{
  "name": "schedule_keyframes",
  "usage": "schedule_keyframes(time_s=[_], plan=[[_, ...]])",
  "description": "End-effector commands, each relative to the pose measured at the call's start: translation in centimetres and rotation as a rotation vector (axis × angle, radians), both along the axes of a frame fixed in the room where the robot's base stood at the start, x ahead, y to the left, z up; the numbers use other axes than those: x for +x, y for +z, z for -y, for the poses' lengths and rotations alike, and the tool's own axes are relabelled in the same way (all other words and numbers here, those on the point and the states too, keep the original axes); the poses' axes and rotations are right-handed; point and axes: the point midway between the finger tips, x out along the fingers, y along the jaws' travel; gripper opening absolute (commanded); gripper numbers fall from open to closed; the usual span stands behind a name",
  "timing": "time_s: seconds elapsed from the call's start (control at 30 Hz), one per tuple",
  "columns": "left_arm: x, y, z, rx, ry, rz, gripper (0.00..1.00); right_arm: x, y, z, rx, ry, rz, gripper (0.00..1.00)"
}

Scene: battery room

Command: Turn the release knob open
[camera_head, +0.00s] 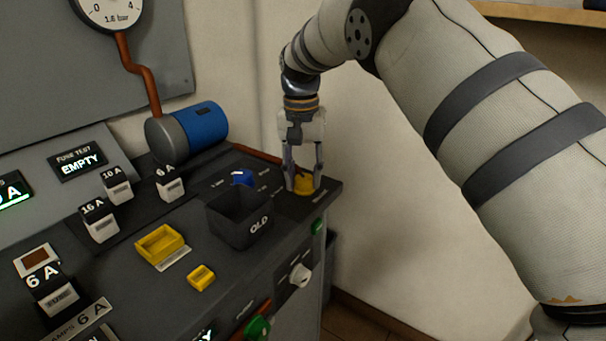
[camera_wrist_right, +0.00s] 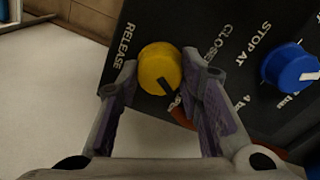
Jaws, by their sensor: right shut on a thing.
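The release knob (camera_head: 304,184) is yellow and round, at the far right end of the dark console. In the right wrist view the knob (camera_wrist_right: 159,68) shows a dark pointer mark and lies beside the word RELEASE. My right gripper (camera_head: 304,187) points down at it with a finger on either side. In the right wrist view the gripper's fingers (camera_wrist_right: 160,80) flank the knob, shut on it. The lower part of the knob's pointer is near the word CLOSED, partly hidden by the right finger. My left gripper is not in view.
A blue STOP AT knob (camera_wrist_right: 290,66) sits close to the release knob. A black OLD bin (camera_head: 240,228) stands left of my gripper. The wall is close behind.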

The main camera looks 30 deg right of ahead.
Motion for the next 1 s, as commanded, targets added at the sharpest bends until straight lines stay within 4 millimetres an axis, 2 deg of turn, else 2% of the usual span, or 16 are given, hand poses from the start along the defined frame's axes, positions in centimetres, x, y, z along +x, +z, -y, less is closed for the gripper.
schedule_keyframes(time_s=[0.43,1.0], plan=[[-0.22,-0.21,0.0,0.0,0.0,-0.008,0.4,-0.01,-0.11,-0.02,0.001,-0.22,-0.002,0.06],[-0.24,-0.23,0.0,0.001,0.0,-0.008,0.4,-0.02,-0.09,-0.02,0.0,-0.258,-0.002,0.06]])
